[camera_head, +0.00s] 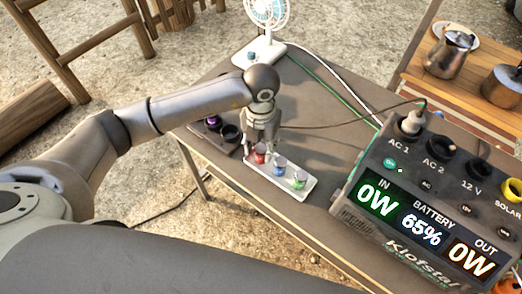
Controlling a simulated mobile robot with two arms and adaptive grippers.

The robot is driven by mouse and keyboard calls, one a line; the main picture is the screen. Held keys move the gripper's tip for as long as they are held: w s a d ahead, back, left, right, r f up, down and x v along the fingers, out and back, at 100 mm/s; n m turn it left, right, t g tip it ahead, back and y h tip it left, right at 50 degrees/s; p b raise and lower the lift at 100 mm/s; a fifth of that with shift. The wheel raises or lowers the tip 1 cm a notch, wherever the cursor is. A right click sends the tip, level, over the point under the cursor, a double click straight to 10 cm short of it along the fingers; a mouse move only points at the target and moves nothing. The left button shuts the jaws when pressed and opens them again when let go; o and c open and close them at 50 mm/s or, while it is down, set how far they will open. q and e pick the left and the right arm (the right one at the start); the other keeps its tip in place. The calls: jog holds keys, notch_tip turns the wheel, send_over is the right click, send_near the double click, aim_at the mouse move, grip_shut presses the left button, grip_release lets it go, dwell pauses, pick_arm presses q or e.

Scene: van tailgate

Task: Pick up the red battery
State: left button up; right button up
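The red battery (259,154) stands at the far left end of a small white tray (310,185) on the table. A blue battery (280,167) and a green battery (299,180) stand in the same tray, in a row with it. My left gripper (264,143) points down right over the red battery and hides part of its top. The fingers are too small to show whether they are open or touching it. My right gripper is not in view.
A dark holder (227,135) with a purple item (212,122) sits left of the tray. A large power station (430,200) stands right, showing 65%. A white fan (262,45) and cables are behind. Metal pots (450,55) sit on a wooden surface at the upper right.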

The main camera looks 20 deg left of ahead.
pick_arm(q)
jog(key=shift+f, duration=0.85)
jog(key=shift+c, duration=0.4)
grip_shut()
jog(key=shift+r, duration=0.15)
jog(key=shift+r, duration=0.55)
jog(key=s+d+r+b, duration=0.2)
jog(key=s+d+r, duration=0.6)
jog(key=d+r, duration=0.3)
jog(key=shift+d+r, duration=0.25)
jog(key=shift+r, duration=0.1)
